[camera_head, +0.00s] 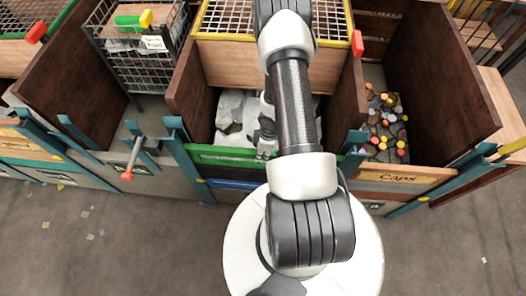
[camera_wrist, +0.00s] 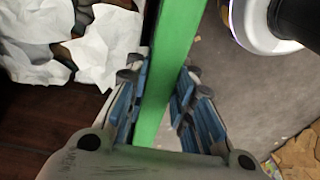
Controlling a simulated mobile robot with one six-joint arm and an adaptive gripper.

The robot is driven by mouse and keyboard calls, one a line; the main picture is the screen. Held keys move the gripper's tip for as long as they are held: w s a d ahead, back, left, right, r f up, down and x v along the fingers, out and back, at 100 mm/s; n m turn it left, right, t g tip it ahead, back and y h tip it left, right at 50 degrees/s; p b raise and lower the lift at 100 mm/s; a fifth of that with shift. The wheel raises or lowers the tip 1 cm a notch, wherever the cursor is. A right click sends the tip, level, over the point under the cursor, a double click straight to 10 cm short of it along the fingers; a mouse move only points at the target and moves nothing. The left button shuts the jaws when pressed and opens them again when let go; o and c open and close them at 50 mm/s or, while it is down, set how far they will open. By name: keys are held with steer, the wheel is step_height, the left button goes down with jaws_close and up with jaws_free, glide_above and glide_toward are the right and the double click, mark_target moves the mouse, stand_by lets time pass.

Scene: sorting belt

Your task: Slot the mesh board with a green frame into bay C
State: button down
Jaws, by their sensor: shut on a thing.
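The green-framed board (camera_head: 222,154) lies across the front of the middle bay, between teal posts. From above I see mainly its green top edge, so its mesh is hidden. My gripper (camera_head: 266,148) is at that edge, partly covered by my arm. In the wrist view my gripper (camera_wrist: 160,98) is shut on the green bar (camera_wrist: 172,60), with blue-padded fingers on both sides. I cannot tell whether the board is seated in the posts or held just above. No letter C is legible.
White crumpled paper (camera_head: 236,112) fills the middle bay. The right bay holds colored caps (camera_head: 385,125) behind a wooden board marked Caps (camera_head: 398,177).

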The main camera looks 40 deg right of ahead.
steer(key=shift+f+b, duration=0.7)
steer(key=shift+f, duration=0.45)
steer(key=shift+f+b, duration=0.65)
steer(key=shift+f, duration=0.1)
steer(key=c, duration=1.3)
jaws_free()
steer(key=shift+r, duration=0.1)
steer(key=shift+s+d+r, duration=0.15)
steer(key=shift+s+r, duration=0.05)
steer(key=shift+r, duration=1.8)
steer(key=shift+s+d+r, duration=0.15)
steer(key=shift+r, duration=1.8)
steer(key=shift+s+d+r, duration=0.15)
steer(key=shift+s+r, duration=0.05)
steer(key=shift+r, duration=1.8)
